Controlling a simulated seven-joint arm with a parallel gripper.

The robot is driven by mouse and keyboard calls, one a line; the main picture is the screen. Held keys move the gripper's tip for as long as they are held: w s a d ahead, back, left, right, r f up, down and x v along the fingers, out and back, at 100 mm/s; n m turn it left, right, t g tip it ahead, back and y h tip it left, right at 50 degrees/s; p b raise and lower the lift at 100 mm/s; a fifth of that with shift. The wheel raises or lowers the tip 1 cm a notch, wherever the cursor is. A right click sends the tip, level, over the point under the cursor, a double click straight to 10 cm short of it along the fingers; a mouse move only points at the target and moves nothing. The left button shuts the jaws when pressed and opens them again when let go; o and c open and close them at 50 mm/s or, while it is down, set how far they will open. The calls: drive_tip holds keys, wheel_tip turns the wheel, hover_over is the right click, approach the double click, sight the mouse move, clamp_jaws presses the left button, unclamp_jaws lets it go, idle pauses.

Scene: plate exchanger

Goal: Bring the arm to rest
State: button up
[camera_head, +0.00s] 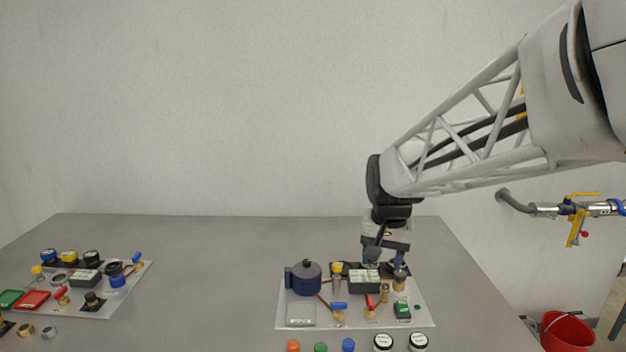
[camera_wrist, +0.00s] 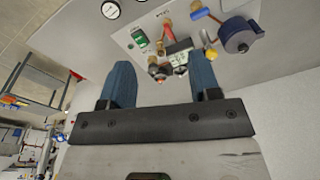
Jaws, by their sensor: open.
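My gripper (camera_head: 386,258) hangs from the arm over the back right part of the right-hand white board (camera_head: 297,322) in the head view. In the wrist view its two blue fingers (camera_wrist: 164,88) stand wide apart with nothing held between them. Beyond the fingers the same white board (camera_wrist: 112,50) shows with its fittings. In the head view the gripper partly covers the fittings at the board's back edge. I cannot tell how much clearance lies between the fingertips and these fittings.
The right board carries a dark blue pot (camera_head: 304,280), a black-and-white module (camera_head: 364,281) and small valves. Another fitted board (camera_head: 95,309) lies at the left. Grey table (camera_head: 205,270) between them is clear. Wall pipe (camera_head: 548,209) and red bucket (camera_head: 567,333) are at right.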

drive_tip(key=s+d+f+n, duration=0.1)
drive_tip(key=s+d, duration=0.1)
drive_tip(key=s, duration=1)
drive_tip(key=s+d+f+n+t, duration=0.1)
drive_tip(key=s+d+n, duration=0.1)
drive_tip(key=s, duration=1.1)
drive_tip(key=shift+s, duration=0.15)
drive_tip(key=shift+d, duration=0.1)
drive_tip(key=shift+c, duration=0.2)
